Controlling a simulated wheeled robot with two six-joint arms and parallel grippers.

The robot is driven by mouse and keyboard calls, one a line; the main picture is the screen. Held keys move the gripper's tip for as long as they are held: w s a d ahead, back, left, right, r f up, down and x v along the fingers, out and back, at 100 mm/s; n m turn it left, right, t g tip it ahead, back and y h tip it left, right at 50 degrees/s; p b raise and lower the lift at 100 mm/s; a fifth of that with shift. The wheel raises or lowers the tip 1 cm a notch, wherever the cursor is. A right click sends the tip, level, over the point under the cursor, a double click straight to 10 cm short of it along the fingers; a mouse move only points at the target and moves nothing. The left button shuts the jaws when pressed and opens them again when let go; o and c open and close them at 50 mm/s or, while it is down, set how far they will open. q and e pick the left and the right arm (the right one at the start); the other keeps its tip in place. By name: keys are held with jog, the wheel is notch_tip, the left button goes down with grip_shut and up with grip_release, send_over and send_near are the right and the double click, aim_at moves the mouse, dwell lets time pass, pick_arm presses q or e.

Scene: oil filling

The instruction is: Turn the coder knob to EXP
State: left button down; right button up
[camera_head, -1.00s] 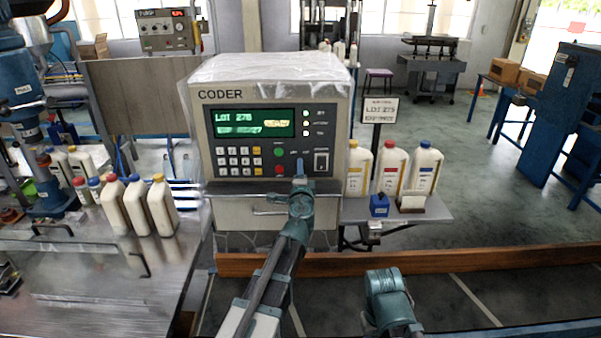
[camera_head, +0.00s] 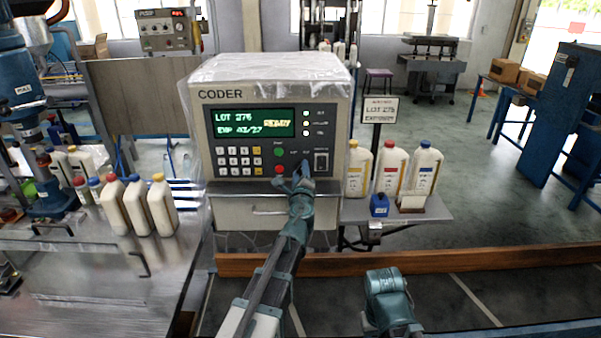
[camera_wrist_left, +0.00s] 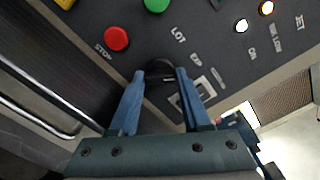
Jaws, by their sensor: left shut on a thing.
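The grey coder (camera_head: 325,118) stands in the middle of the head view. Its green display (camera_head: 252,123) reads LOT 276, an EXP line and READY. The coder's dark knob (camera_wrist_left: 159,66) is at the centre of the left wrist view, near the LOT and EXP labels and right of the red STOP button (camera_wrist_left: 116,39). My left gripper (camera_head: 292,174) is at the lower panel. Its blue fingers (camera_wrist_left: 159,76) are on both sides of the knob and shut on it. Which label the knob points to cannot be told. My right arm shows at the bottom, its fingers hidden.
A green button (camera_wrist_left: 156,4) is close to the knob. Bottles (camera_head: 391,168) and a small blue box (camera_head: 379,205) stand on the shelf right of the coder. More bottles (camera_head: 137,205) stand on the metal table (camera_head: 100,285) at left. A wooden beam (camera_head: 450,261) crosses in front.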

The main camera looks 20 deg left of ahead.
dwell(0.5)
pick_arm(q)
jog(key=shift+c, duration=1.8)
grip_release()
